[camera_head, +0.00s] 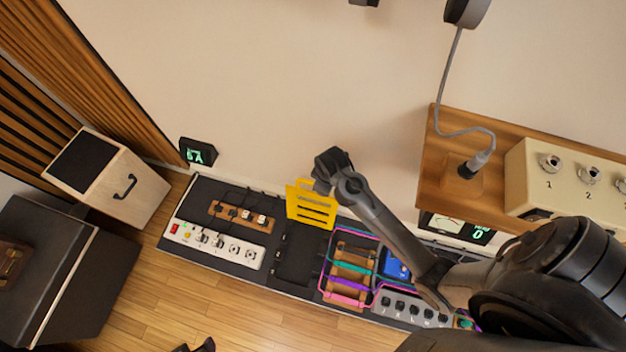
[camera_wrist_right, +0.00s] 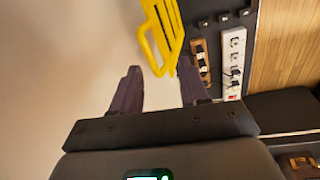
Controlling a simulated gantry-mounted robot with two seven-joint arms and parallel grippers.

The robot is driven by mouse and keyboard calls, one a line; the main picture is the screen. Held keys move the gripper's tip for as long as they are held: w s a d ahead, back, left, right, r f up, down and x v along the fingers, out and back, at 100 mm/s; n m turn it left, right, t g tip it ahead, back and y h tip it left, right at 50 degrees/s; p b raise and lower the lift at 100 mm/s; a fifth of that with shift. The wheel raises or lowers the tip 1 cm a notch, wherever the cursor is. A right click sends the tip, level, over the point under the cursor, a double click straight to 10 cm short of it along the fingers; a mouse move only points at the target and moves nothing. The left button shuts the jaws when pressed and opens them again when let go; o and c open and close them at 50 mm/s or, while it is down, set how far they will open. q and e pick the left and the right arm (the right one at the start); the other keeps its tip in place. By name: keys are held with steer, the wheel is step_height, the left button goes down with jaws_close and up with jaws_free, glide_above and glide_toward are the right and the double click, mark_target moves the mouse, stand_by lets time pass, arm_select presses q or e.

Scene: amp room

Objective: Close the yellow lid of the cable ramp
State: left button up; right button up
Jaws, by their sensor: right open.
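The yellow lid (camera_head: 311,210) of the cable ramp stands raised, tilted up at the back edge of the dark ramp base (camera_head: 297,255). It has slots and a handle-like loop at its edge. My right gripper (camera_head: 328,172) is at the lid's upper right corner. In the right wrist view the right gripper (camera_wrist_right: 160,84) is open, and the yellow lid (camera_wrist_right: 166,32) shows just beyond and partly between its fingertips. I cannot tell whether they touch. A dark shape at the bottom edge of the head view looks like my left gripper (camera_head: 196,346), mostly cut off.
A white power strip (camera_head: 214,244) and a wooden socket block (camera_head: 238,218) lie left of the ramp. Coloured cables on a wooden rack (camera_head: 350,270) and a grey pedal strip (camera_head: 408,309) lie right. A wooden shelf (camera_head: 443,150) juts out at the right.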

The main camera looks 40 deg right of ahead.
steer(key=w+d+f+n+g, duration=0.1)
steer(key=w+d+f+n, duration=0.15)
steer(key=w, duration=0.55)
steer(key=shift+m+y, duration=0.3)
steer(key=shift+m, duration=0.05)
steer(key=f+b, duration=0.1)
steer(key=f, duration=0.2)
steer(key=f+b, duration=0.2)
steer(key=f, duration=0.2)
steer(key=f+b, duration=0.2)
steer(key=f, duration=0.2)
steer(key=shift+s+a+f, duration=0.1)
steer(key=shift+a, duration=0.15)
steer(key=shift+c, duration=0.9)
jaws_close()
